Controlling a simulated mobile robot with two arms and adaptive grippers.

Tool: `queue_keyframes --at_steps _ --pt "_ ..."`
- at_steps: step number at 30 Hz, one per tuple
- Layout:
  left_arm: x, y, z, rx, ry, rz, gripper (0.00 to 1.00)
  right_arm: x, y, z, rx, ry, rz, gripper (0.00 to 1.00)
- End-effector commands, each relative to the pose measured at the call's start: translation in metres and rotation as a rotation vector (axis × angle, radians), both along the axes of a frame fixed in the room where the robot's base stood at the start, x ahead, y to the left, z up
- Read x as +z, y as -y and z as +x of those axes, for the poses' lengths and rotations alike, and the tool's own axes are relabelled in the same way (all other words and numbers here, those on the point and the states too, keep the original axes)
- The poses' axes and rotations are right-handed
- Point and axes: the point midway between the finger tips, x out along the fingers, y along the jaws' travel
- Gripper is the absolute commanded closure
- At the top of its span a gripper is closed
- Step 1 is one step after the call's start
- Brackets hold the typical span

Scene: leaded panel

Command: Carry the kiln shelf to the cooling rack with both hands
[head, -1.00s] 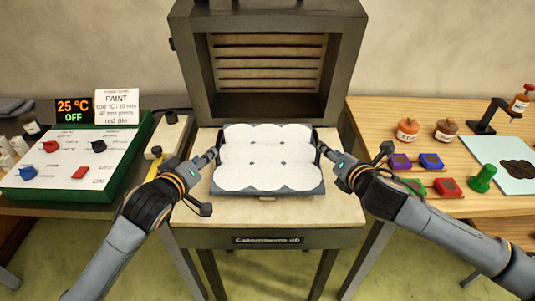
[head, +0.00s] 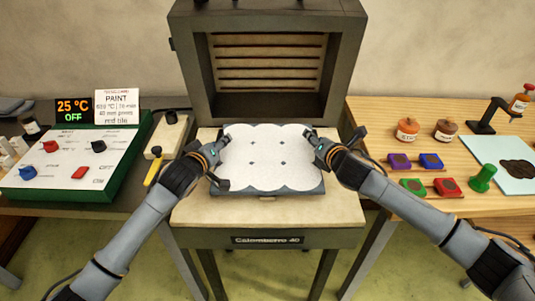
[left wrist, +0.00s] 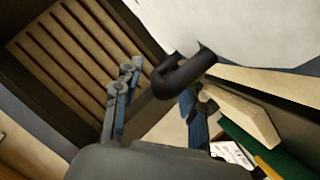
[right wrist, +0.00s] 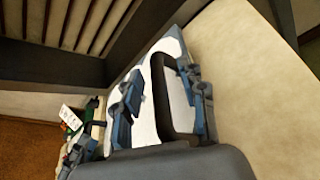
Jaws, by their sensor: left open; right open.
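The kiln shelf (head: 262,190) is a dark tray under a white scalloped sheet, lying on the pale ledge in front of the open kiln. My left gripper (head: 222,142) is at its left end. In the left wrist view the open fingers (left wrist: 160,100) stand either side of a dark loop handle (left wrist: 185,75), and contact is unclear. My right gripper (head: 312,136) is at the right end. In the right wrist view its open fingers (right wrist: 163,102) stand either side of the other handle (right wrist: 160,75). I cannot pick out a cooling rack.
The kiln (head: 190,80) stands open behind the shelf, with a ribbed interior. A control panel (head: 75,165) and a display reading 25 °C OFF (head: 74,110) are on the left. The right table (head: 415,120) holds jars, coloured blocks and a green stamp-like piece (head: 482,178).

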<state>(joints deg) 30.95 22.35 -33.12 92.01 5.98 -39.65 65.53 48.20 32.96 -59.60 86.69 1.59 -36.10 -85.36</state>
Motion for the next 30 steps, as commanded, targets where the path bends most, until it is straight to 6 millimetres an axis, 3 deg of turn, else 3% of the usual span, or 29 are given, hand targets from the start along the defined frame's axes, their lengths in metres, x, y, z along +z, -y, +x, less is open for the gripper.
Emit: queue_keyframes --at_steps 2,8,20,30 --pt "0.000 0.000 0.000 0.000 0.000 0.000 0.59 0.000 0.000 0.000 0.000 0.000 0.000 0.59" --pt "0.000 0.000 0.000 0.000 0.000 0.000 1.00 0.000 0.000 0.000 0.000 0.000 0.000 1.00" --pt "0.000 -0.001 0.000 0.001 -0.001 -0.001 1.00 0.000 0.000 0.000 -0.001 -0.001 0.000 1.00" --pt "0.013 0.000 0.001 0.000 0.011 -0.004 1.00 0.013 0.000 0.001 0.001 0.009 0.002 1.00"
